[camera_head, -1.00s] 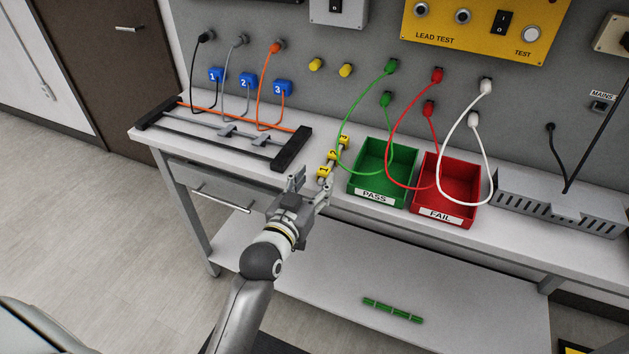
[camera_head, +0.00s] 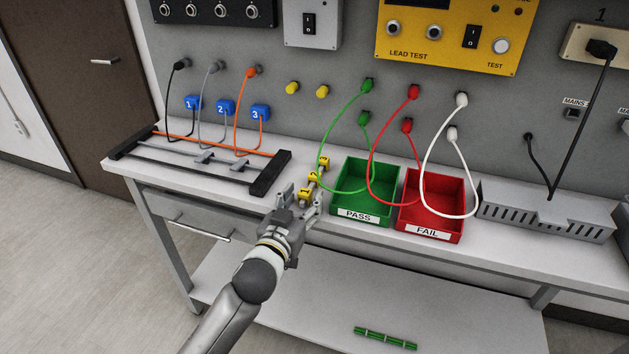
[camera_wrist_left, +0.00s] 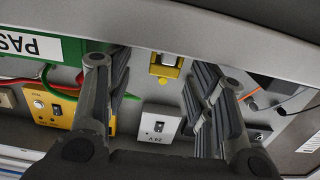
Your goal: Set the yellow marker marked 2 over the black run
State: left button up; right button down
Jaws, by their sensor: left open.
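Several small yellow markers stand in a row on the bench: a near one (camera_head: 305,195), a middle one (camera_head: 313,179) and a far one (camera_head: 323,163). Their digits are too small to read surely. My left gripper (camera_head: 298,200) is open and empty at the near end of the row, by the bench's front edge. The left wrist view shows one yellow marker (camera_wrist_left: 166,70) in the gap ahead of the fingers. On the rack at the left, a black run (camera_head: 208,174) stretches between two black end blocks, in front of an orange run (camera_head: 215,143). My right gripper is out of view.
A green PASS bin (camera_head: 338,205) and a red FAIL bin (camera_head: 432,232) stand right of the markers. Coloured leads loop down from the panel over them. A grey vented box (camera_head: 545,215) is farther right. Blue tags (camera_head: 226,107) hang behind the rack.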

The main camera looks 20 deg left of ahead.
aim_at(313, 178)
pick_arm(q)
jog(key=shift+w+f, duration=0.1)
jog(key=shift+w, duration=1)
jog(key=shift+w+b, duration=1.15)
jog(key=shift+w, duration=1.4)
jog(key=c, duration=0.9)
jog(key=shift+o, duration=0.2)
